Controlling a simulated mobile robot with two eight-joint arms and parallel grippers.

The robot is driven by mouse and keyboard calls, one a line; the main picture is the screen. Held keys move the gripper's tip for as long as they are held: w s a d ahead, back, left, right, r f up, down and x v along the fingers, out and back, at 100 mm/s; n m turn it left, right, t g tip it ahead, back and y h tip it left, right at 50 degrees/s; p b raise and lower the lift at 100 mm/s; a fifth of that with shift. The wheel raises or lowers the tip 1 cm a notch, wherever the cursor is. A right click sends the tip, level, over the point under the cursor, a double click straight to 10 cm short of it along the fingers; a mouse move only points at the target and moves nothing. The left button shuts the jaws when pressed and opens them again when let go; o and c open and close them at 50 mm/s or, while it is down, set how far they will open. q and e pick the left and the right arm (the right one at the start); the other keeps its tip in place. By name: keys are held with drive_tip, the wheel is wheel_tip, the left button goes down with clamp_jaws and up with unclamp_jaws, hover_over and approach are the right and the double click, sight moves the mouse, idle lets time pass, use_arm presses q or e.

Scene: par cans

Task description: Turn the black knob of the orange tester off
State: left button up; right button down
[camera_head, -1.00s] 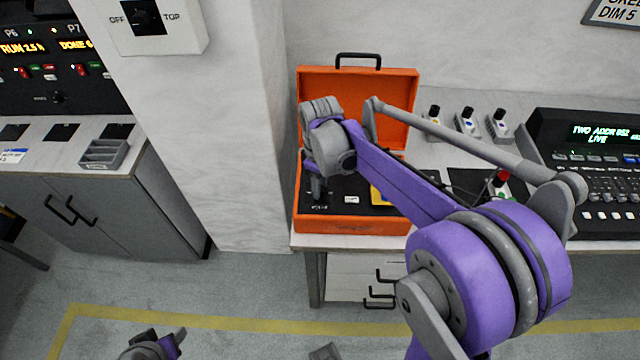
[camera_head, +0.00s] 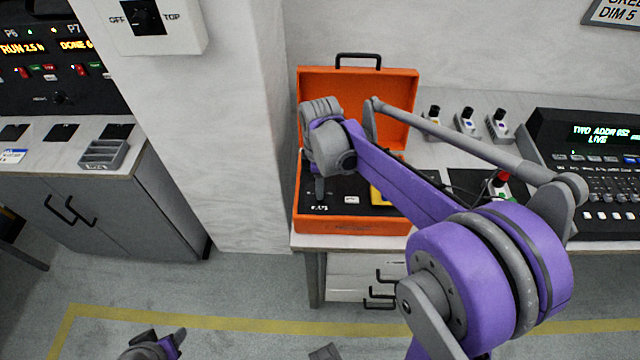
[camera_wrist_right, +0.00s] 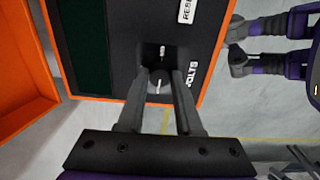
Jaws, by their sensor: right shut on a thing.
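The orange tester (camera_head: 352,226) is an open case on the bench, with a dark panel and its lid raised at the back. My right gripper (camera_head: 320,192) reaches down over the left part of the panel. In the right wrist view, my right gripper (camera_wrist_right: 162,76) has its fingers on both sides of the black knob (camera_wrist_right: 159,84) and is shut on it. The knob has a pale line on its top, and a VOLTS label sits beside it. In the head view the knob is hidden by the gripper. My left gripper (camera_head: 160,345) is low at the bottom edge, away from the tester.
Three small boxes with knobs (camera_head: 467,122) stand right of the case. A lighting console (camera_head: 590,165) is farther right. A wall box with a knob (camera_head: 150,22) hangs on the pillar. A cabinet (camera_head: 110,200) stands at the left. The floor in front is clear.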

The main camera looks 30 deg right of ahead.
drive_tip(key=c, duration=0.6)
unclamp_jaws()
drive_tip(key=shift+r, duration=0.1)
wheel_tip(320, 180, up, 11)
drive_tip(key=shift+f+p, duration=0.2)
drive_tip(key=shift+p, duration=0.25)
